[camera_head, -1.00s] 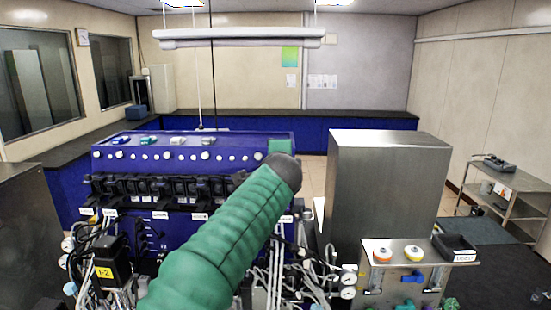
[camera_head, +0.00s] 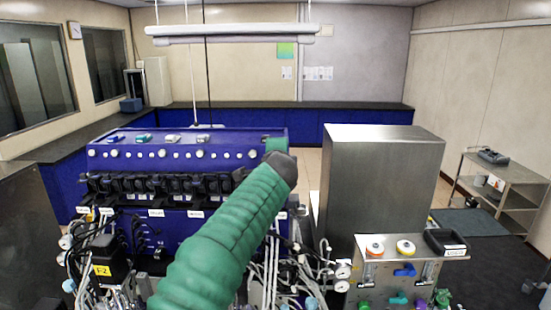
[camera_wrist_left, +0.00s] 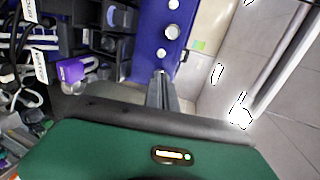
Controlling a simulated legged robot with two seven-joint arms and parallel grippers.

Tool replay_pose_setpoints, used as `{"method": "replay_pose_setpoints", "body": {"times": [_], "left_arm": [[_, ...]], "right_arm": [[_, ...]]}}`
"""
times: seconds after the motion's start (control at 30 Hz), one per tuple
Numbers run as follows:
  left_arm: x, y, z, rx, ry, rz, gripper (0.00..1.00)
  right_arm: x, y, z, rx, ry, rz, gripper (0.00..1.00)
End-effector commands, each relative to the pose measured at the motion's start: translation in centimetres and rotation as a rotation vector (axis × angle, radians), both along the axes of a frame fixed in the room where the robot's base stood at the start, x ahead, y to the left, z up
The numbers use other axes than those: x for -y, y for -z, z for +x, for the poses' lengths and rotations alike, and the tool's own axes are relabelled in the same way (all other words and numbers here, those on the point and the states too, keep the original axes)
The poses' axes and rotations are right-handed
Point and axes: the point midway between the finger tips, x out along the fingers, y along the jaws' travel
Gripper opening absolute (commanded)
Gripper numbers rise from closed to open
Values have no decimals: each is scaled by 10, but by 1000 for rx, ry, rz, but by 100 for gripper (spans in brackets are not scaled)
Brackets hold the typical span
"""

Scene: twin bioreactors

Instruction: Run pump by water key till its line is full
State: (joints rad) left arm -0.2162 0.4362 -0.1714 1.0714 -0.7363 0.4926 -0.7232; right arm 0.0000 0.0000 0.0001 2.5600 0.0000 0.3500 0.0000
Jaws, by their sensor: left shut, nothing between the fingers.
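The blue bioreactor cabinet (camera_head: 215,140) stands ahead, with a row of white round knobs (camera_head: 162,153) along its sloped face. A row of black pump heads (camera_head: 150,186) runs below, with white labels (camera_head: 156,213) under it. My green left arm crosses in front of the cabinet's right part, and its wrist hides the pumps there. In the left wrist view my left gripper (camera_wrist_left: 163,85) is shut and empty, its fingers pointing toward the blue panel with white knobs (camera_wrist_left: 172,32). A purple pump part (camera_wrist_left: 84,70) shows to its left. Label text is unreadable, so I cannot tell the water key.
A steel box (camera_head: 380,185) stands right of the cabinet. A steel panel (camera_head: 390,270) with orange and yellow knobs and a black tray (camera_head: 444,242) is at front right. Tubes and gauges (camera_head: 343,271) crowd the front. A trolley (camera_head: 505,180) stands far right.

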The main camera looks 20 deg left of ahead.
Motion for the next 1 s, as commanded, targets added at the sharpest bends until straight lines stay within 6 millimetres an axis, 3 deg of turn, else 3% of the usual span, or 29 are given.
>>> {"method": "replay_pose_setpoints", "body": {"times": [1.0], "left_arm": [[-14,6,25,0,0,0,0]], "right_arm": [[0,-23,0,0,0,0,50]]}}
